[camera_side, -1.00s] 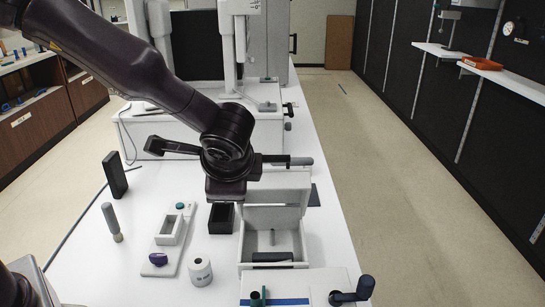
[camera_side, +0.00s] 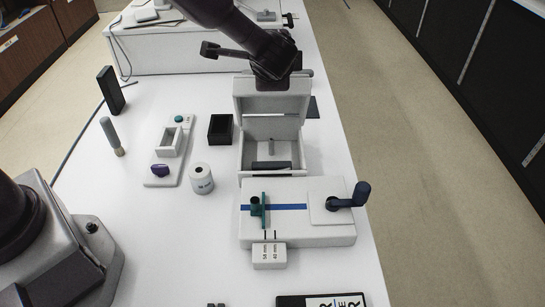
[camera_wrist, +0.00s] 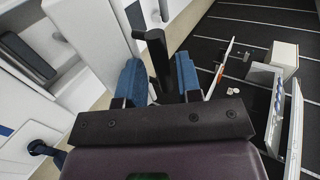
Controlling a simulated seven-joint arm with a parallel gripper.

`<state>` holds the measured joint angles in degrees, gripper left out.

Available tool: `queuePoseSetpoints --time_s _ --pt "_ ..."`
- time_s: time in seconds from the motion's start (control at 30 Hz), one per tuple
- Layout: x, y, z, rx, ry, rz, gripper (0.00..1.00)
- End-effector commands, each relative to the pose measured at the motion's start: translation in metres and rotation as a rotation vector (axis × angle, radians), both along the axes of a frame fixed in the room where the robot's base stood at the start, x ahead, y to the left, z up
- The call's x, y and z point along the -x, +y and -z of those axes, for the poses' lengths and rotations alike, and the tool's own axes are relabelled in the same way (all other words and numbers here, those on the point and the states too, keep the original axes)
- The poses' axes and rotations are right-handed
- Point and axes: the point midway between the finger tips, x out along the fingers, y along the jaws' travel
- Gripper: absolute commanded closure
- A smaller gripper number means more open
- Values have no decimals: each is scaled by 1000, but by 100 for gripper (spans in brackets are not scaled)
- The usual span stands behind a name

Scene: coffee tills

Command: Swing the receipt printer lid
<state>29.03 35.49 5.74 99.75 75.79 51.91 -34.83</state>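The white receipt printer (camera_side: 242,160) stands on the white counter. Its lid (camera_side: 272,103) is raised, roughly upright, with the inside facing the side camera. A dark roller shows low in the open bay. My gripper (camera_wrist: 158,80) is at the lid's far, upper side; the lid hides its fingertips in the side view. In the wrist view its two blue-padded fingers are apart, with a black upright bar (camera_wrist: 160,58) between them. I cannot tell what the bar belongs to or whether the pads touch it. The printer's white body (camera_wrist: 75,75) shows at left in that view.
A white device with a blue stripe and dark crank (camera_side: 361,192) stands in front of the printer. A paper roll (camera_side: 201,180), a black open box (camera_side: 221,129) and a white tray (camera_side: 156,182) with a purple item are to the left. Counter between them is clear.

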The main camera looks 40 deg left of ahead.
Motion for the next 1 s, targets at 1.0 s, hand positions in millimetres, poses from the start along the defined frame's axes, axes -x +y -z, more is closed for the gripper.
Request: queuePoseSetpoints --time_s 1.0 --pt "25 -20 28 2 12 -6 100"
